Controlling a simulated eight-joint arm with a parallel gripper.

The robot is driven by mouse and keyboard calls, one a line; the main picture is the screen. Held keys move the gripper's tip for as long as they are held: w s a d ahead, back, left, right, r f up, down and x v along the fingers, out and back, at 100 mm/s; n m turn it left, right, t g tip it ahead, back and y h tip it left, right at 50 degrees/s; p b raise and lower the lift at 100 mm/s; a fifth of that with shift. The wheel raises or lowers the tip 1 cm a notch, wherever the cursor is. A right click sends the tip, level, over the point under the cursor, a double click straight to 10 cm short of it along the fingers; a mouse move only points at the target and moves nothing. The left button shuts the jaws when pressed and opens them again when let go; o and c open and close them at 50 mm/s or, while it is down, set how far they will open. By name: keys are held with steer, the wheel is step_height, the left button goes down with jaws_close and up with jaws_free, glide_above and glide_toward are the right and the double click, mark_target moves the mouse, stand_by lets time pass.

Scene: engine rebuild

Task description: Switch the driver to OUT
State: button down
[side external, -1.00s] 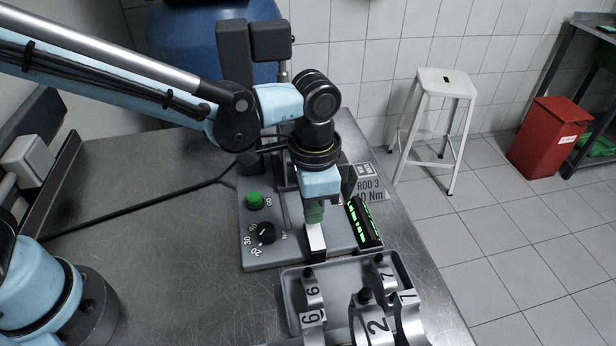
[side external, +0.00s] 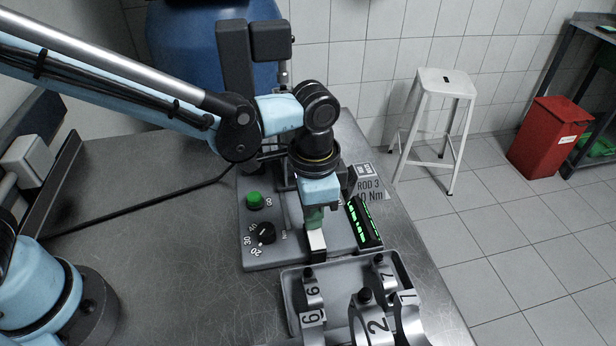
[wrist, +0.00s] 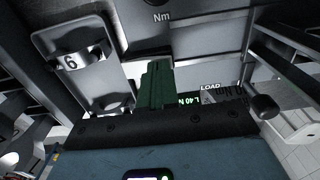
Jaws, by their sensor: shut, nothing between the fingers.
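The driver's grey control panel (side external: 262,262) lies on the bench in the side view. A white switch piece (side external: 317,241) stands on its front part, with an "IN" marking to its left. No OUT marking can be read. My gripper (side external: 314,222) points down with its green fingers shut and empty, right at the switch's upper end and covering part of it. I cannot tell whether they touch. In the wrist view the green fingers (wrist: 155,85) stand in front of a white surface, probably the switch. Which way the switch is set cannot be told.
The panel also carries a green button (side external: 255,200), a black dial (side external: 266,233) and a green-lit display (side external: 364,223). A grey tray (side external: 291,296) with numbered metal caps stands close in front. A cable runs left across otherwise clear bench.

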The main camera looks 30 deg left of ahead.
steer(key=shift+f, duration=0.1)
steer(key=shift+r, duration=3.5)
steer(key=s+a+r+n+t, duration=0.1)
steer(key=s+a+n+t, duration=0.1)
steer(key=a, duration=0.9)
steer(key=s+a+r+n+t, duration=0.1)
steer(key=s+a+n+t, duration=0.2)
steer(key=a, duration=0.8)
steer(key=n+t, duration=0.2)
steer(key=n, duration=0.2)
steer(key=shift+s+a, duration=0.15)
steer(key=shift+a, duration=0.2)
